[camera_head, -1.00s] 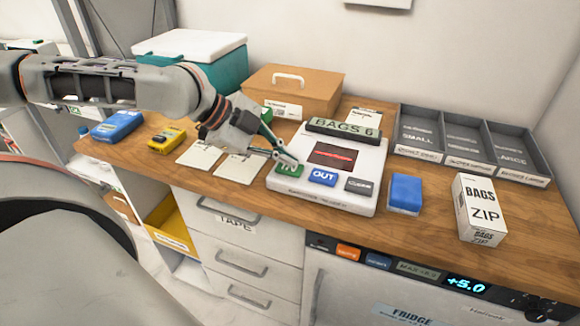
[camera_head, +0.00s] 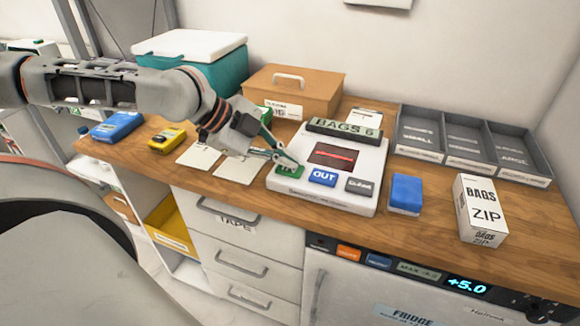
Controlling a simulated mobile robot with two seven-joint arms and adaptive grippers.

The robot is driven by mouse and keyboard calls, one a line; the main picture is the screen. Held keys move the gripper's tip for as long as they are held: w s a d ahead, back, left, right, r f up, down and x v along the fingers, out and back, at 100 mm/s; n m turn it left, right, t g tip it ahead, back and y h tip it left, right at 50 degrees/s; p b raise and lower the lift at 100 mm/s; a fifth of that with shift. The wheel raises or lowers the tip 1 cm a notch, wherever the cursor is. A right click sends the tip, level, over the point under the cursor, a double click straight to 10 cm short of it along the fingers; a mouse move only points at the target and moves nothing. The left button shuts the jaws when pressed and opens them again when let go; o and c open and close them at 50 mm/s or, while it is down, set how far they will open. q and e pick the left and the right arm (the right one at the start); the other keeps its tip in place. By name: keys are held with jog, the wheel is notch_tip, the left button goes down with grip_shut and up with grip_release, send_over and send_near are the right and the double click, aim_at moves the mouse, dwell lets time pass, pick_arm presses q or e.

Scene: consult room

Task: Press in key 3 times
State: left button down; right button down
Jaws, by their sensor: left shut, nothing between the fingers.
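The white counter device (camera_head: 350,200) stands on the wooden worktop with a sign reading "BAGS 6" (camera_head: 343,130) at its top and a dark screen with a red line. Along its front are a green "IN" key (camera_head: 288,171), a blue "OUT" key (camera_head: 322,177) and a grey key (camera_head: 359,186). My left gripper (camera_head: 287,160) is shut and empty, its fingertips at the upper edge of the green key and partly covering it. I cannot tell whether they touch it. My right gripper is not in view.
A blue block (camera_head: 405,193) and a white "BAGS ZIP" box (camera_head: 480,210) stand to the right. A grey three-part tray (camera_head: 470,163) is behind them. White cards (camera_head: 240,168), a yellow device (camera_head: 167,139) and a brown case (camera_head: 293,88) lie left and behind.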

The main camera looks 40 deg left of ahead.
pick_arm(q)
jog(key=shift+f, duration=0.2)
jog(key=shift+r, duration=0.1)
dwell(0.4)
jog(key=shift+r+p, duration=0.3)
jog(key=shift+r, duration=0.55)
